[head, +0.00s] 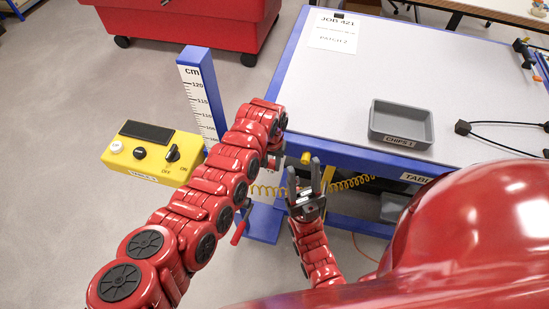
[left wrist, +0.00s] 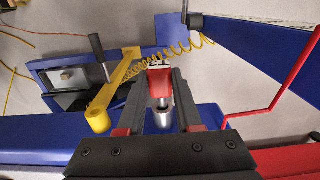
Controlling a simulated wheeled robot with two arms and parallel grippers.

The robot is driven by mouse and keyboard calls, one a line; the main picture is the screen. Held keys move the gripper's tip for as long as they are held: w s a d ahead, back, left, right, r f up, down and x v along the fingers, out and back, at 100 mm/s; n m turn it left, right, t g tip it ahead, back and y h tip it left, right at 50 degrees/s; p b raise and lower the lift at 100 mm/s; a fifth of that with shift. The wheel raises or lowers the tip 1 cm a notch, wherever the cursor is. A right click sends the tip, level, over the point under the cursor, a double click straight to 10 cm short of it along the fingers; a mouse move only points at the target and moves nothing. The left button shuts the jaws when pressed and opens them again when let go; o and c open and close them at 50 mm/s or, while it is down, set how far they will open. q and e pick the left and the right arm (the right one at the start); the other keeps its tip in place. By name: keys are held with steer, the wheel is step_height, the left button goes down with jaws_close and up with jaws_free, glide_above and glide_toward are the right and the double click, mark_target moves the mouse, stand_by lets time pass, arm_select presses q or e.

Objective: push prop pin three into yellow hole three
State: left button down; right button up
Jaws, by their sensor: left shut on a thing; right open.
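My left gripper (head: 273,160) is at the near left corner of the table, mostly hidden by its arm in the head view. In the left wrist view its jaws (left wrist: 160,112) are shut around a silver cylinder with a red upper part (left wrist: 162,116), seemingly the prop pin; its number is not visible. A yellow bar with a round end (left wrist: 97,118) lies just left of the jaws, apart from the cylinder. A yellow piece (head: 306,158) also shows at the table edge. I cannot make out hole three. My right gripper (head: 304,180) is open and empty, fingers upward, close to the left one.
A yellow coiled cord (head: 350,183) runs behind my right gripper. A cm post (head: 200,95) and yellow switch box (head: 152,158) stand left. A red cabinet (head: 195,25) stands behind.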

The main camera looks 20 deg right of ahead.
arm_select(q)
steer(key=s+a+p, duration=0.1)
steer(key=s+p, duration=0.1)
steer(key=p, duration=0.3)
steer(key=s+a+p, duration=0.2)
steer(key=p, duration=0.3)
steer(key=shift+s+a, duration=0.1)
steer(key=shift+s, duration=0.25)
stand_by(0.6)
stand_by(0.5)
